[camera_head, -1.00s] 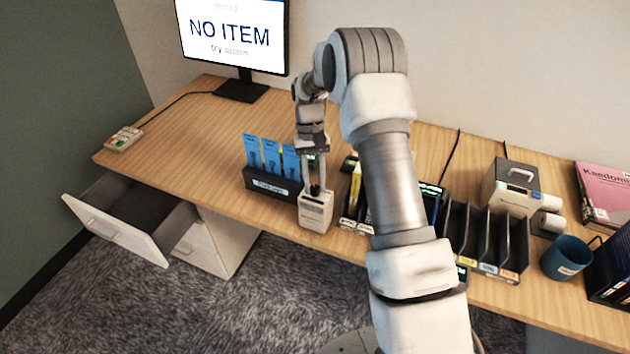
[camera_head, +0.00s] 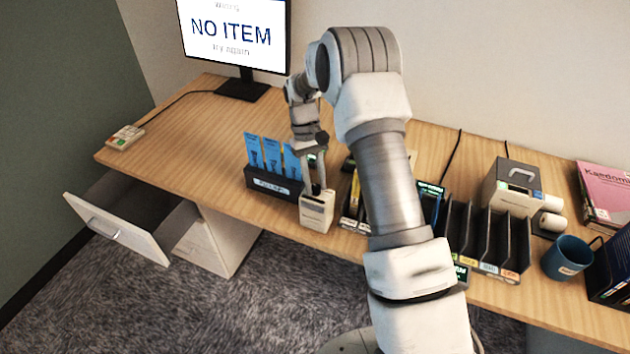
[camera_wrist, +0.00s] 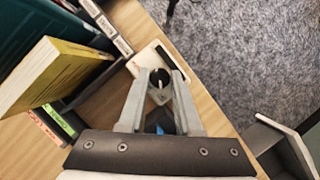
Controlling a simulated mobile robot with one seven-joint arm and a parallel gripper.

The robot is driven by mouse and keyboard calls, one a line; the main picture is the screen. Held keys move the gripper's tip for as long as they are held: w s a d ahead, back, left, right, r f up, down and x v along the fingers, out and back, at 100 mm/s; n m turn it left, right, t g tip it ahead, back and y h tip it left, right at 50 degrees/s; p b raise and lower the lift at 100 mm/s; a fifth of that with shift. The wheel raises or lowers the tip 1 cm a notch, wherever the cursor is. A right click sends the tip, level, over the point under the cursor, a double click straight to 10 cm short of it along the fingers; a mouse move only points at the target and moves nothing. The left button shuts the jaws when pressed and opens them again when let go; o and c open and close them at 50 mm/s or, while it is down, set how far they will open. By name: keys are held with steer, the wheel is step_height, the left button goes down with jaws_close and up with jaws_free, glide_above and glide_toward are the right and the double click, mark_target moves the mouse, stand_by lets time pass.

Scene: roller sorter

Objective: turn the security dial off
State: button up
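The security dial (camera_wrist: 158,84) is a dark round knob with a pale pointer. It sits on top of a small white box (camera_wrist: 150,58) with a dark slot. In the head view this box (camera_head: 316,214) stands at the front edge of the desk. My gripper (camera_wrist: 160,77) is over the box, with one finger on each side of the dial and no clear gap between fingers and knob. In the head view my gripper (camera_head: 317,186) points down at the box and hides most of the dial.
A black holder (camera_head: 270,183) with blue cards stands just left of the box. Black slotted racks (camera_head: 488,238) are to the right. A yellow item (camera_wrist: 55,75) is close beside my gripper in the wrist view. An open drawer (camera_head: 117,229) sticks out at left. The monitor (camera_head: 232,32) reads "NO ITEM".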

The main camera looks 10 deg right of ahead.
steer(key=o, duration=0.4)
steer(key=p+v, duration=0.1)
steer(key=v, duration=1.6)
steer(key=shift+w+r, duration=0.1)
steer(key=shift+r, duration=0.1)
